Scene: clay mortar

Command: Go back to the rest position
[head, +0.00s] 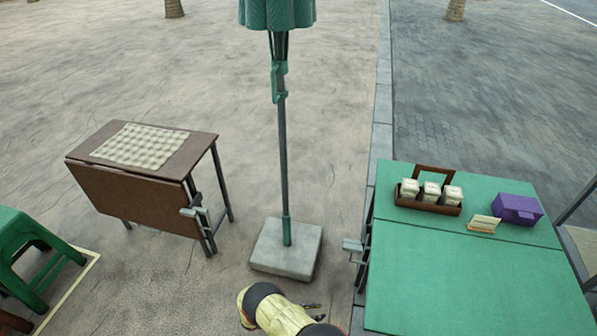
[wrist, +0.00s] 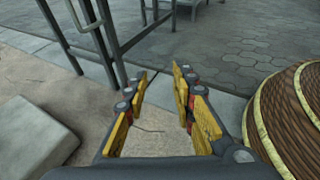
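My gripper (wrist: 160,88) is open in the wrist view, its yellow-padded fingers apart with only pavement between them. It holds nothing. In the head view my gripper (head: 315,312) is small and dark at the bottom edge, at the end of my cream-and-black arm. It is low, in front of the umbrella's base and left of the green table.
The umbrella base (head: 286,248) stands close by; a pale block (wrist: 32,138) shows left in the wrist view. Metal legs (wrist: 108,50) are ahead, and a striped brown round object (wrist: 288,112) is right.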

